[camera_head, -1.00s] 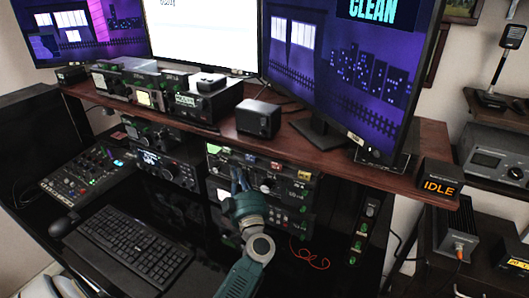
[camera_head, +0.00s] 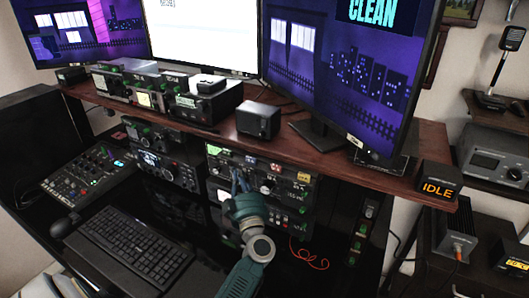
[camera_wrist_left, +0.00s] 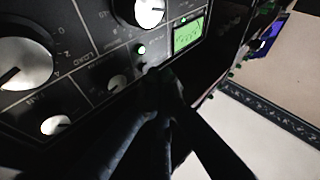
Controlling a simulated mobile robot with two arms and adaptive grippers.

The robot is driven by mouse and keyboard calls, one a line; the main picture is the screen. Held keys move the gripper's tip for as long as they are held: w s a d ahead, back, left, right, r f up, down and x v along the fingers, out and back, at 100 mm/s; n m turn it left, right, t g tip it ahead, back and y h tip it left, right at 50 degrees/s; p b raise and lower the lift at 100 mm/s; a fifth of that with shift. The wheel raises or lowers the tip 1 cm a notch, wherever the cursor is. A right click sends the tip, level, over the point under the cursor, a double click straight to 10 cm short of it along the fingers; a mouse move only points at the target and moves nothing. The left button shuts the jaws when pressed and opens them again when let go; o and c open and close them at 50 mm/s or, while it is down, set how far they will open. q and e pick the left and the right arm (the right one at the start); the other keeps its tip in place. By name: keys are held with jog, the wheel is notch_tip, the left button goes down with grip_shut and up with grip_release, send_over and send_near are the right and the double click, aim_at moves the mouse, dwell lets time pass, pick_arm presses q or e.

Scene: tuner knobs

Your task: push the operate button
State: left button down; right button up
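My left gripper (camera_head: 239,183) is in front of a black tuner panel (camera_head: 222,166) under the wooden shelf. In the left wrist view its dark fingertips (camera_wrist_left: 163,80) are together, with nothing seen between them. They are close to the panel face; I cannot tell whether they touch it. Labels beside the buttons are too small to read, so I cannot tell which is the operate button. A small box (camera_head: 438,188) reads IDLE. My right gripper is not in view.
Large white knobs (camera_wrist_left: 25,62) stick out from the panel. The wooden shelf (camera_head: 330,157) overhangs above my gripper. A keyboard (camera_head: 135,250) lies on the dark desk at left, and a red cable (camera_head: 312,258) lies to the right of my arm.

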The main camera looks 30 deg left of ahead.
pick_arm(q)
jog(key=shift+s, duration=0.25)
jog(key=shift+s, duration=0.1)
jog(key=s+p, duration=0.1)
jog(key=s, duration=0.1)
jog(key=s+p, duration=0.1)
jog(key=s, duration=0.1)
jog(key=s+p, duration=0.1)
jog(key=shift+s+d, duration=0.35)
jog(key=shift+s, duration=0.05)
dwell(0.4)
